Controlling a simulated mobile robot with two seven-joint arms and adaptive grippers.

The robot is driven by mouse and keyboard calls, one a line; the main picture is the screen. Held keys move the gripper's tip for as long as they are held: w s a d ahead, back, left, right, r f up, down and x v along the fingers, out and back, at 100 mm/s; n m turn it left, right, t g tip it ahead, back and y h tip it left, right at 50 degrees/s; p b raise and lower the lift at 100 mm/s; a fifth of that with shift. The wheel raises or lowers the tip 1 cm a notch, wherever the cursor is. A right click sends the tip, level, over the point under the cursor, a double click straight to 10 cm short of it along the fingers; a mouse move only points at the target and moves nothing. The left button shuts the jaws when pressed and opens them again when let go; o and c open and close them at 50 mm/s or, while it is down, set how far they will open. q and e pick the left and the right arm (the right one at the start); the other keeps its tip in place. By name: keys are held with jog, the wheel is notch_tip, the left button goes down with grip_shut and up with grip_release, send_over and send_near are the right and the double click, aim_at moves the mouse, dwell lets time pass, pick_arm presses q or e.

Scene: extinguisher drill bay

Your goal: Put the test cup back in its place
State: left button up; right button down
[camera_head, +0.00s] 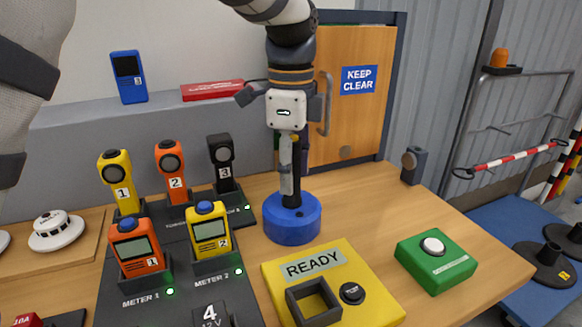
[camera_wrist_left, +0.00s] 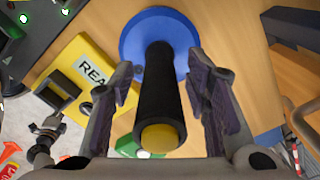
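The test cup seems to be the round blue piece (camera_head: 292,228) with an upright black handle, standing on the wooden table. In the left wrist view its blue disc (camera_wrist_left: 133,38) lies under the black handle, which has a yellow end (camera_wrist_left: 160,137). My left gripper (camera_head: 291,190) points down over it. In the wrist view its fingers (camera_wrist_left: 162,95) stand on either side of the handle, with gaps showing, so it is open. In the head view the fingers partly hide the handle. A dark, clawed shape, probably my right gripper (camera_wrist_left: 45,135), shows small in the wrist view.
Left are meters (camera_head: 137,250) in holders and numbered yellow, orange and black devices (camera_head: 170,172). A wooden KEEP CLEAR door (camera_head: 350,120) is behind.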

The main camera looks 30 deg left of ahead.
pick_arm(q)
notch_tip(320, 180, up, 12)
jog(key=shift+r+b, duration=0.15)
jog(key=shift+b, duration=0.25)
dwell(0.4)
